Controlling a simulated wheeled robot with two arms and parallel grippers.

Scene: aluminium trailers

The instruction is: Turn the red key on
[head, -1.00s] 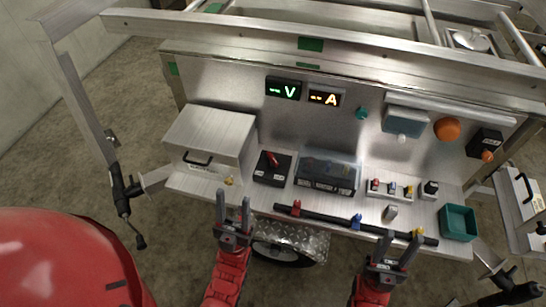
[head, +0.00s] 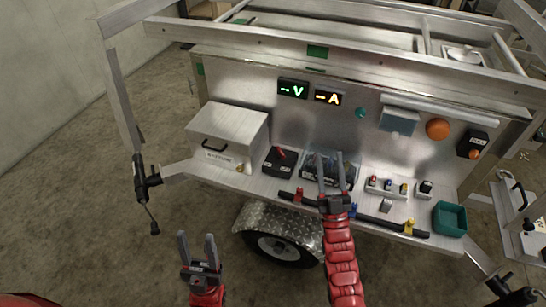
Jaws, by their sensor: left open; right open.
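The red key (head: 281,153) sits on a small black box (head: 278,163) on the trailer's metal shelf, right of the silver lidded box. Its exact angle is too small to tell. My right gripper (head: 331,168) is open, its fingers pointing up the picture, to the right of the red key and apart from it. It partly covers a dark box with a clear cover (head: 348,166). My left gripper (head: 197,247) is open and empty, below the shelf's front edge in the picture and left of the wheel.
A silver lidded box (head: 230,135) stands left of the key. A black bar (head: 380,222) with coloured clips runs along the shelf's front. Small coloured connectors (head: 388,186) and a green tray (head: 449,219) are to the right. Two lit displays (head: 293,89) are on the panel above.

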